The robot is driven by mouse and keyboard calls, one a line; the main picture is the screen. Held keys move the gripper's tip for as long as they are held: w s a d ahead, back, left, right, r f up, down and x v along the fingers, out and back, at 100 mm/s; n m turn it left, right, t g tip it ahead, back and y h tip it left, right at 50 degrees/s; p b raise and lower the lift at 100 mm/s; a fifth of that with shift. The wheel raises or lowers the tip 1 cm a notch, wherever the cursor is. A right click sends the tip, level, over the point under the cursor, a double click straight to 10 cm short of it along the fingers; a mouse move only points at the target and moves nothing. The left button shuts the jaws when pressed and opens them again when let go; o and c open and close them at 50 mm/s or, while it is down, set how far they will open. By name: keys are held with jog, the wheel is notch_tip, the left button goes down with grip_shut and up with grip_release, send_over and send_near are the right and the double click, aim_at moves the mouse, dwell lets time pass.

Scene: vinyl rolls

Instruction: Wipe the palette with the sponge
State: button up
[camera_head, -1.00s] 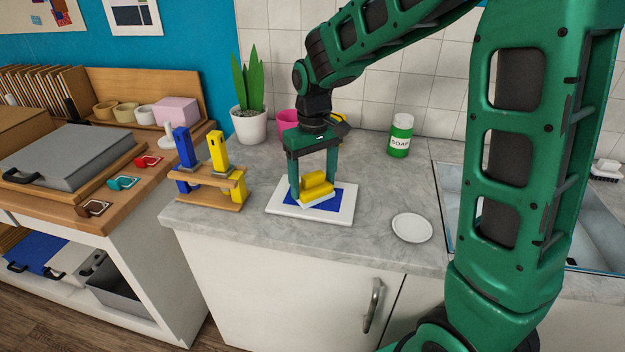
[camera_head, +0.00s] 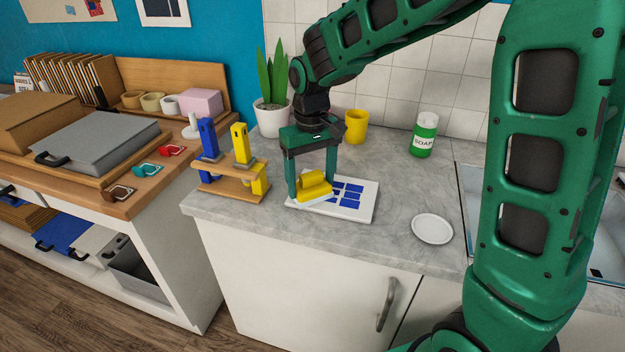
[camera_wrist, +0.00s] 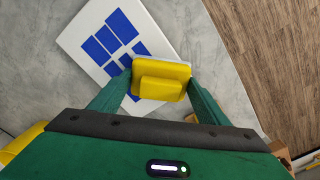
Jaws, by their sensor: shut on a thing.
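The palette (camera_head: 365,209) is a flat white board on the grey counter. Several separate blue patches (camera_head: 347,192) show on it, also in the wrist view (camera_wrist: 103,45). The sponge (camera_head: 314,187) is yellow with a white underside. My gripper (camera_head: 312,182) points down and is shut on the sponge, at the palette's left part. In the wrist view the sponge (camera_wrist: 160,80) sits between my green fingertips, over the palette's edge (camera_wrist: 75,50) side. The palette surface under the sponge is hidden, and I cannot tell how firmly they touch.
A wooden rack (camera_head: 232,185) with blue and yellow tools stands close left. A plant pot (camera_head: 272,116), yellow cup (camera_head: 356,126) and soap bottle (camera_head: 424,135) stand behind. A white plate (camera_head: 432,228) lies right, before the sink. Counter between palette and plate is clear.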

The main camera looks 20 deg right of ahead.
jog(key=shift+s+d, duration=0.9)
jog(key=shift+d, duration=0.45)
jog(key=shift+s+d, duration=0.95)
jog(key=shift+d, duration=0.45)
jog(key=shift+s+d, duration=0.9)
jog(key=shift+d, duration=0.45)
jog(key=shift+w+d, duration=0.45)
jog(key=shift+w, duration=0.15)
jog(key=shift+w+d, duration=0.4)
jog(key=shift+w, duration=0.2)
jog(key=shift+a, duration=0.1)
jog(key=shift+w+a, duration=0.95)
jog(key=shift+a, duration=0.4)
jog(key=shift+w+a, duration=0.9)
jog(key=shift+a, duration=0.5)
jog(key=shift+w+a, duration=0.95)
jog(key=shift+a, duration=0.4)
